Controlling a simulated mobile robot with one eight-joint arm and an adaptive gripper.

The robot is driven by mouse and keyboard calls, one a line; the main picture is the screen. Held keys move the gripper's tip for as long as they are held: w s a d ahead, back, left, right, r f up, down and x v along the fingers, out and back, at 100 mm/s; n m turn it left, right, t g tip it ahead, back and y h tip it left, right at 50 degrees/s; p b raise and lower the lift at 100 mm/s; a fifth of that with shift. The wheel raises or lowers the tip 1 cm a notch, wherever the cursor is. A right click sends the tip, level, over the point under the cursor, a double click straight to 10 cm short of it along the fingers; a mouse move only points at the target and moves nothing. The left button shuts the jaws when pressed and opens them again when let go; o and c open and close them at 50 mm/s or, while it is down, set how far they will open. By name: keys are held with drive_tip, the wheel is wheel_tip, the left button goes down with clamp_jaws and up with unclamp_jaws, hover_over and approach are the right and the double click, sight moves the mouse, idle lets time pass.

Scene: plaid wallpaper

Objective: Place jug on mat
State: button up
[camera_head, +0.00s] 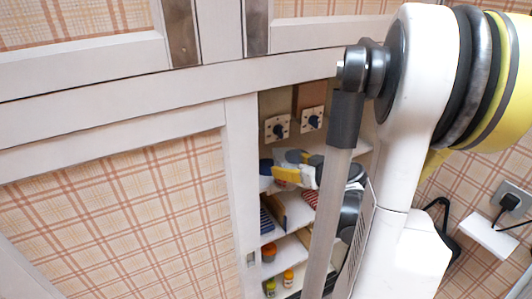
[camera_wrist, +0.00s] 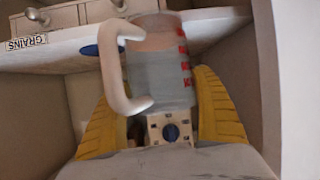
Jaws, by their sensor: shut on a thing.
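The jug (camera_wrist: 165,72) is clear, with a white handle (camera_wrist: 113,70) on its left and red marks on its right side. My gripper (camera_wrist: 158,92) has its yellow fingers on both sides of the jug and is shut on it. In the head view my gripper (camera_head: 297,168) is at the shelf opening, partly behind my arm; the jug is hard to make out there. A small dark blue patch (camera_wrist: 90,50) lies on the white shelf, left of the handle; I cannot tell if it is the mat.
A cabinet wall (camera_wrist: 296,80) is close on the right. In the head view, lower shelves hold an orange jar (camera_head: 268,252) and small bottles (camera_head: 288,278).

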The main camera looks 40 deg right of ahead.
sight(280, 150)
drive_tip(key=w, duration=0.3)
drive_tip(key=w+d, duration=0.1)
drive_tip(key=w, duration=0.3)
drive_tip(key=w+d+b, duration=0.1)
drive_tip(key=w, duration=0.3)
drive_tip(key=shift+w, duration=0.15)
drive_tip(key=shift+f, duration=0.3)
drive_tip(key=shift+b, duration=0.3)
drive_tip(key=shift+f, duration=0.2)
drive_tip(key=o, duration=1.4)
drive_tip(key=shift+c, duration=0.2)
drive_tip(key=shift+r, duration=0.35)
drive_tip(key=p+v, duration=0.2)
drive_tip(key=v, duration=0.9)
drive_tip(key=shift+s+a+p, duration=0.1)
drive_tip(key=shift+s+p, duration=0.25)
drive_tip(key=shift+s, duration=0.05)
